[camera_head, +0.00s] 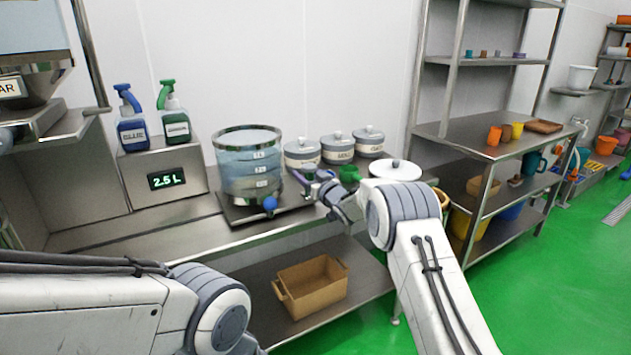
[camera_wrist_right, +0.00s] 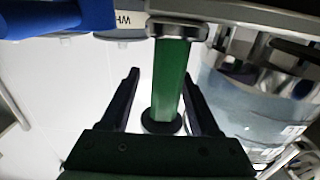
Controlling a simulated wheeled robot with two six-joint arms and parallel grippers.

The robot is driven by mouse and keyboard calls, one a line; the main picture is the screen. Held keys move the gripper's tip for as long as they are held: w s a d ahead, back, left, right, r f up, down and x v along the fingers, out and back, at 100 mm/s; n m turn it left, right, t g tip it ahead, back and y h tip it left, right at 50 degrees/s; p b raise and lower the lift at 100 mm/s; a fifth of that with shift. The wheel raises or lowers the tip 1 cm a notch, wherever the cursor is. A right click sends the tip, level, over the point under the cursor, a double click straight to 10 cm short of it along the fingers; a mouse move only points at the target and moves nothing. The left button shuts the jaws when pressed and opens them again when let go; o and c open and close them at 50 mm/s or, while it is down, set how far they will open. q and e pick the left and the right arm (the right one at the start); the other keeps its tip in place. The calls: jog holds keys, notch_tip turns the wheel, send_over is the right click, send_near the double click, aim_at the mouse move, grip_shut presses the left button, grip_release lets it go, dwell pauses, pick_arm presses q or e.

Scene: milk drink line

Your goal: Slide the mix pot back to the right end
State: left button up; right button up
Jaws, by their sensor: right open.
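The mix pot (camera_head: 252,168) is a clear round vessel with a metal rim, level marks and bluish contents. It stands upright on a dark plate (camera_head: 240,213) on the steel counter, right of the 2.5 L display. My right gripper (camera_head: 322,188) is just right of the pot, low over the counter. Contact cannot be told. The pot's clear wall (camera_wrist_right: 245,105) shows right of the grip. My left gripper is out of view.
Lidded pots (camera_head: 302,153) stand along the wall behind the pot. A white round lid (camera_head: 396,169) lies right of my gripper. A blue knob (camera_head: 270,203) sits at the pot's front. Spray bottles (camera_head: 132,125) stand on the display box (camera_head: 150,160). A brown crate (camera_head: 312,290) is below.

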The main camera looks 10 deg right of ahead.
jog(key=b+v, duration=0.1)
jog(key=v, duration=0.8)
jog(key=shift+s+d, duration=0.25)
jog(key=shift+s, duration=0.1)
jog(key=shift+s+a+r, duration=0.1)
jog(key=shift+s+a, duration=0.05)
jog(key=shift+a, duration=0.15)
jog(key=s+a+f+g+h, duration=0.15)
jog(key=s+a+g, duration=0.3)
jog(key=s, duration=0.55)
jog(key=s+a+g+h, duration=0.25)
jog(key=s+a, duration=0.25)
jog(key=s, duration=0.4)
jog(key=s+d+f+n+g+h, duration=0.15)
jog(key=s+g, duration=0.35)
jog(key=s, duration=1.2)
jog(key=s+d+f+n+g, duration=0.1)
jog(key=s+d+f+g, duration=0.2)
jog(key=s, duration=1.3)
notch_tip(320, 180, up, 14)
jog(key=g+p, duration=0.1)
jog(key=p, duration=1.3)
jog(key=shift+s+a+g, duration=0.3)
jog(key=shift+a, duration=0.05)
